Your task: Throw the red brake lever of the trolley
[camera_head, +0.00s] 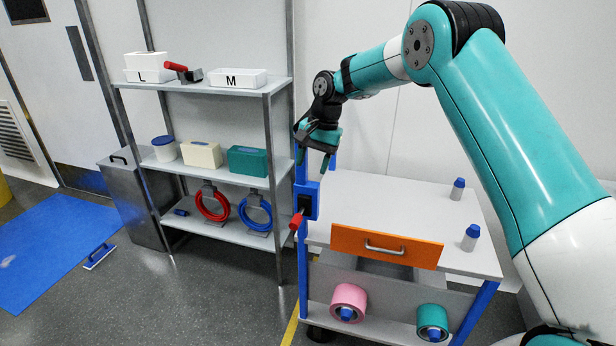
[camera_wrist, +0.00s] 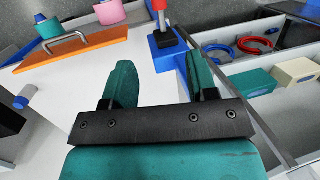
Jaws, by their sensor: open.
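The red brake lever (camera_head: 296,221) sticks out from a blue housing (camera_head: 311,200) on the left post of the trolley (camera_head: 380,206). In the head view its red grip is at the lower end, tilted down to the left. The red grip also shows at the top of the wrist view (camera_wrist: 159,5), above the blue housing (camera_wrist: 168,48). My gripper (camera_head: 330,152) is above the housing, pointing down. In the wrist view my gripper (camera_wrist: 160,80) has its teal fingers wide apart with nothing between them. It is apart from the lever's red grip.
The trolley has an orange drawer front (camera_head: 386,245), two blue-capped bottles on top, and pink (camera_head: 348,302) and teal (camera_head: 432,322) rolls below. A metal shelf (camera_head: 203,86) with boxes and hoses stands close at left.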

